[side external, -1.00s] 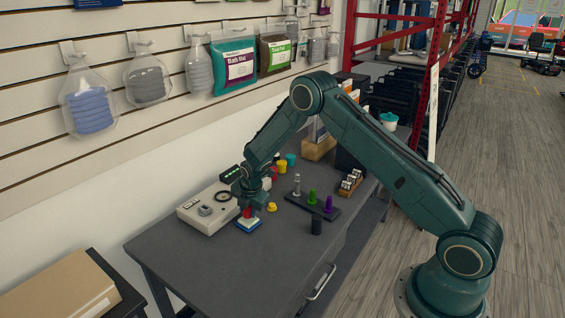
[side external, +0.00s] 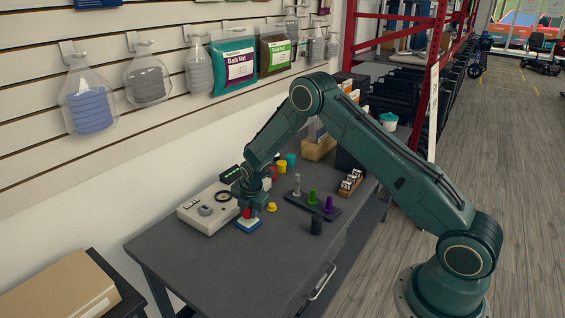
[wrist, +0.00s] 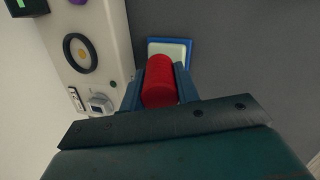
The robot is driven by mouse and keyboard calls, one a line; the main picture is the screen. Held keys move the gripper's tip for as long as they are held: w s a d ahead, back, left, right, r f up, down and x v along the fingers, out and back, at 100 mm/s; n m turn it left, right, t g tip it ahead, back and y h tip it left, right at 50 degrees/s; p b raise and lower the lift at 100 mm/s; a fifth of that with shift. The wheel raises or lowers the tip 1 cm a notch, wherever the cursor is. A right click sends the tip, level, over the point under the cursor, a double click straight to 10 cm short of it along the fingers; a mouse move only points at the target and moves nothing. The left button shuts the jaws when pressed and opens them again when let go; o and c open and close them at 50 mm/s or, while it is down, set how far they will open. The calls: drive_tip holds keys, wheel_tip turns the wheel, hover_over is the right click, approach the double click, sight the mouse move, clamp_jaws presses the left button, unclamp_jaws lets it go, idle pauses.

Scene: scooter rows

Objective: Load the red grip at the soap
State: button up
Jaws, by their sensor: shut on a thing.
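My gripper (side external: 249,213) is shut on the red grip, a red cylinder (wrist: 160,82) that sits between its two fingers in the wrist view. In the side view only a small part of the red grip (side external: 246,213) shows beside the fingers. Just below is a pale block, perhaps the soap (wrist: 172,47), in a blue square tray (wrist: 151,42) on the table. The blue tray also shows in the side view (side external: 249,230). I cannot tell whether the grip touches the pale block.
A pale box with a dial (side external: 207,211) stands close on the left. A yellow knob (side external: 272,207) and a dark rack of colored pegs (side external: 322,208) are to the right, with a black cylinder (side external: 316,225) in front. The table's front left (side external: 210,265) is clear.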

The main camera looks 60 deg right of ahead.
drive_tip(key=shift+f, duration=0.55)
idle(1.1)
drive_tip(key=shift+r, duration=0.1)
drive_tip(key=shift+r, duration=3.45)
drive_tip(key=shift+a, duration=0.1)
drive_tip(key=shift+s+a+r+m+h, duration=0.1)
drive_tip(key=shift+s+a+m+h, duration=0.2)
drive_tip(key=shift+s+a+m, duration=0.5)
drive_tip(key=s+a+r+m+g, duration=0.2)
drive_tip(key=s+a+m, duration=0.2)
drive_tip(key=s+m, duration=0.3)
drive_tip(key=s+a+r+m+g, duration=0.2)
drive_tip(key=s+a+m, duration=0.3)
drive_tip(key=s+m, duration=0.3)
drive_tip(key=shift+s+a+m+g+h, duration=0.25)
drive_tip(key=shift+m+g, duration=0.55)
drive_tip(key=shift+m, duration=0.4)
